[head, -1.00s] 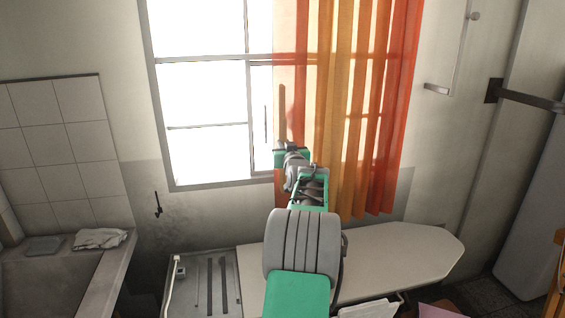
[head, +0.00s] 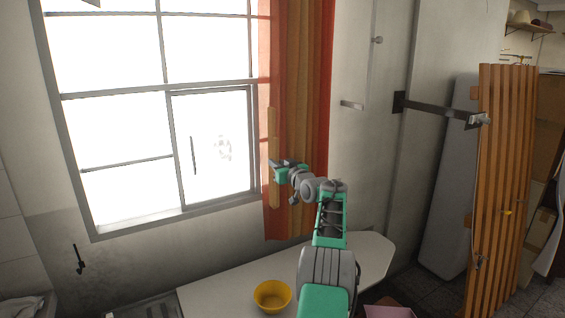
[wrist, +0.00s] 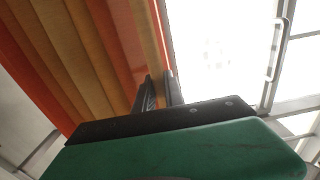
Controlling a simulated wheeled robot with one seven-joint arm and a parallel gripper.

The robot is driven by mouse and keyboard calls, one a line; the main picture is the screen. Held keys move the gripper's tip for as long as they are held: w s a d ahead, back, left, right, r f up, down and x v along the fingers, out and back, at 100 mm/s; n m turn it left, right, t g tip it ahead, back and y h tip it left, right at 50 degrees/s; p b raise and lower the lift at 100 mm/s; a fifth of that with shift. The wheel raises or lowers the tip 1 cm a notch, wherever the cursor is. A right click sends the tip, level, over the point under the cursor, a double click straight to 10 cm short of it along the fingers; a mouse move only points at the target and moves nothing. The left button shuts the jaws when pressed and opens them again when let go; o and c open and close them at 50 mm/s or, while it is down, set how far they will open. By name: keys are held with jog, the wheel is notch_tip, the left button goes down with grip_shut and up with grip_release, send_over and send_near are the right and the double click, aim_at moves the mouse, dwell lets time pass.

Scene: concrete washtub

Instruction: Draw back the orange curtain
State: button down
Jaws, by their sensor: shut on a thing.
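The orange curtain (head: 305,90) hangs in red, orange and tan folds at the right side of the bright window (head: 125,110). It is bunched narrow, and most of the glass is uncovered. A thin wooden strip (head: 272,130) runs upright along the curtain's left edge. The exact grip between the fingertips is partly hidden.
A pale ironing board (head: 225,290) is below the window, with a yellow bowl (head: 272,296) on it. A slatted wooden panel (head: 500,180) stands at the right, near a metal wall bracket (head: 435,108).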

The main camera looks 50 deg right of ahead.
jog(key=shift+r, duration=0.15)
jog(key=c, duration=1.6)
grip_release()
jog(key=shift+w, duration=0.15)
jog(key=shift+o, duration=0.8)
jog(key=shift+d, duration=0.1)
jog(key=b+v, duration=0.2)
jog(key=v, duration=0.6)
jog(key=shift+b, duration=0.35)
